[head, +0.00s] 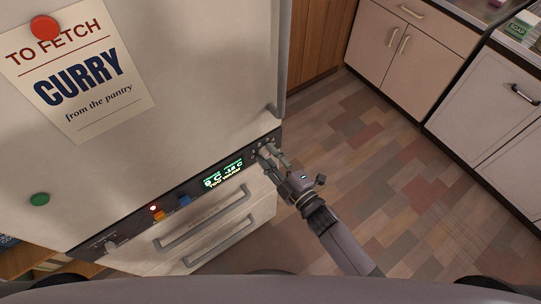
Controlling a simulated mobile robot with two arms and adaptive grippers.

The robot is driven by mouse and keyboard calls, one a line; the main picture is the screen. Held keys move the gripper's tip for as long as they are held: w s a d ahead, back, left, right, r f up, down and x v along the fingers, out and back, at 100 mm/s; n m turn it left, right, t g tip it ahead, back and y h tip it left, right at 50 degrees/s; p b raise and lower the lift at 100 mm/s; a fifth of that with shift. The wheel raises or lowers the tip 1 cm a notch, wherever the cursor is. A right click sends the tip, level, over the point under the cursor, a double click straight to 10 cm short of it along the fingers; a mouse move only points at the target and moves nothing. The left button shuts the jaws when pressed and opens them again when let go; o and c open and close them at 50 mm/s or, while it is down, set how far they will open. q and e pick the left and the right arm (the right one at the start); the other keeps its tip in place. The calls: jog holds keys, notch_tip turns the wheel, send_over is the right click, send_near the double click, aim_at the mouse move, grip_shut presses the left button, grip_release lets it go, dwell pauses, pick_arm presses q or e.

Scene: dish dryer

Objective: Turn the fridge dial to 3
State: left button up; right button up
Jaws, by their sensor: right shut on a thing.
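The fridge (190,60) stands at the left with a dark control strip (135,221) between its upper door and lower drawer. The strip carries a lit green display (223,174), an orange switch (157,213) and a blue switch (184,201). My right gripper (266,155) is at the strip's right end, shut on the dial there. My left gripper is not in view.
A note (82,80) hangs on the fridge door under a red magnet (45,27), with a green magnet (39,199) below. Drawer handles (203,220) stick out under the strip. Cabinets (400,45) stand at the back right. The wooden floor (400,180) between is clear.

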jog(key=o, duration=1.2)
jog(key=shift+s+d, duration=0.15)
jog(key=shift+s, duration=0.05)
jog(key=v, duration=1.1)
jog(key=shift+s+d, duration=0.15)
jog(key=shift+s, duration=0.1)
